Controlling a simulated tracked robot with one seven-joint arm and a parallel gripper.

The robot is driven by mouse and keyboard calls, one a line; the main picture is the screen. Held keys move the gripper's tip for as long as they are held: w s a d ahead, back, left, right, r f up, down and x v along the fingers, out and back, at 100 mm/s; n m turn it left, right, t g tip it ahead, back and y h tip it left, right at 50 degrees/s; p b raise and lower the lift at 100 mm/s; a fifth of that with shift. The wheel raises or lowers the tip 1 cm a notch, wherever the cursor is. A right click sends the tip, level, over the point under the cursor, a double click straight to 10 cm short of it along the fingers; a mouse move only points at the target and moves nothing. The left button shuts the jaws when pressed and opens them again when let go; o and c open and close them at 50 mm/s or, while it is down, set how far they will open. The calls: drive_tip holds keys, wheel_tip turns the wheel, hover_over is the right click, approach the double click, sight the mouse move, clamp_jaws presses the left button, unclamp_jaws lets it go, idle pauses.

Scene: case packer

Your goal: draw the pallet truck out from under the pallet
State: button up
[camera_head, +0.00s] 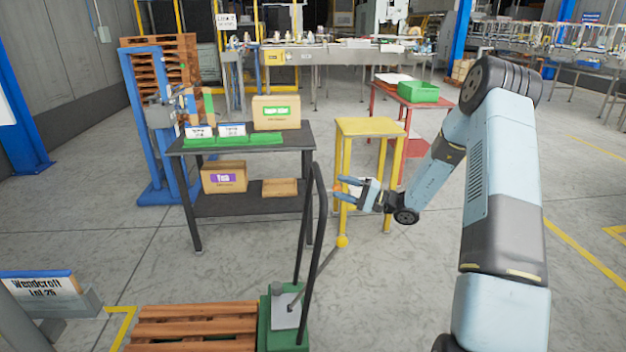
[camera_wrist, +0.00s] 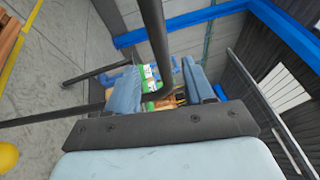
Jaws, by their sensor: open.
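The pallet truck (camera_head: 277,322) is green with a tall black loop handle (camera_head: 311,255). It stands at the right end of a wooden pallet (camera_head: 192,322), at the bottom of the head view; its forks are hidden. A yellow ball (camera_head: 342,242) sits beside the handle at the end of a thin rod. My gripper (camera_head: 337,190) is open, with its fingers pointing left towards the upper part of the handle. In the wrist view, a dark bar of the handle (camera_wrist: 153,35) passes between my open fingers (camera_wrist: 158,70). I cannot tell whether they touch it.
A black table (camera_head: 180,150) with boxes and green trays stands behind the truck. A yellow stand (camera_head: 370,127) is just behind my gripper, with a red table (camera_head: 400,95) beyond. A sign post (camera_head: 45,290) is at lower left. The floor (camera_head: 400,300) right of the truck is clear.

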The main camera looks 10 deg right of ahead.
drive_tip(key=x, duration=1)
drive_tip(key=shift+a, duration=0.2)
drive_tip(key=shift+w+r, duration=0.1)
drive_tip(key=shift+c, duration=0.3)
clamp_jaws()
